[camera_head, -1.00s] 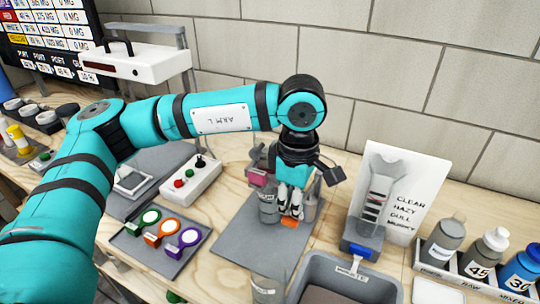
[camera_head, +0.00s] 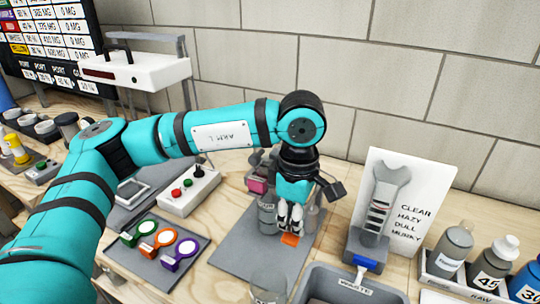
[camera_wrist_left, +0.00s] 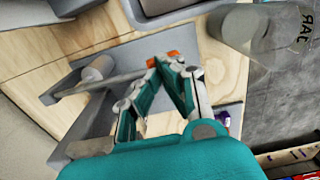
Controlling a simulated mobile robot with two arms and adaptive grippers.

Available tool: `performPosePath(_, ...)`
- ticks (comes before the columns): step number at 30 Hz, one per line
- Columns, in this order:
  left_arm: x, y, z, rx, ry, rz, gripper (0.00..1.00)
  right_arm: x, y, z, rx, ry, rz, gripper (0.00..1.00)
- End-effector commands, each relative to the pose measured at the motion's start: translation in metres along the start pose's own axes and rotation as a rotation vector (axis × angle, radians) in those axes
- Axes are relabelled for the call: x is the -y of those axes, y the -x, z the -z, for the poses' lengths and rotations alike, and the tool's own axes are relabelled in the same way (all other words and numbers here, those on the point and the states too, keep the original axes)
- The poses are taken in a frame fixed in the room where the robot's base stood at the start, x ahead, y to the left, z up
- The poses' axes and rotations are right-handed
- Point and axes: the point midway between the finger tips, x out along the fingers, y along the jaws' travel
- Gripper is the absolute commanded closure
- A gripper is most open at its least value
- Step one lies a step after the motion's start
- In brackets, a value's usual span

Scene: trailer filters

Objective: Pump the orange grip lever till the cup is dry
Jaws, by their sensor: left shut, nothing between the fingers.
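The orange grip (camera_head: 290,239) of the lever shows just below the tips of my left gripper (camera_head: 291,226). In the left wrist view the orange grip (camera_wrist_left: 176,57) shows just past the fingertips of my left gripper (camera_wrist_left: 172,66). These fingers are shut with nothing between them, and I cannot tell whether they touch the grip. A grey cylindrical vessel (camera_head: 267,217) stands left of the fingers. A clear jar (camera_head: 268,289) stands at the mat's front, and its label shows in the left wrist view (camera_wrist_left: 258,36). I cannot tell which vessel is the cup, or its level. My right gripper is not in view.
A grey waste bin (camera_head: 322,274) is right of the mat (camera_head: 236,250). A clarity card (camera_head: 409,185) and bottles (camera_head: 452,250) stand further right. A button box (camera_head: 188,191) and a tray (camera_head: 160,272) with coloured rings lie left.

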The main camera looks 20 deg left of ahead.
Motion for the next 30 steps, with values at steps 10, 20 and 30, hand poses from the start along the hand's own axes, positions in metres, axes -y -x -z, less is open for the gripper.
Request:
performPosePath(10,0.001,0.031,-0.001,0.0,-0.001,0.002,1.0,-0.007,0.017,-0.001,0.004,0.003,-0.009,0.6)
performPosePath(20,0.0,0.055,0.0,0.0,-0.002,0.001,1.0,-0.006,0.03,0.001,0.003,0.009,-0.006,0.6)
performPosePath(30,0.0,0.056,0.0,0.0,-0.001,0.002,1.0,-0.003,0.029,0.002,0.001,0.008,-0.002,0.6)
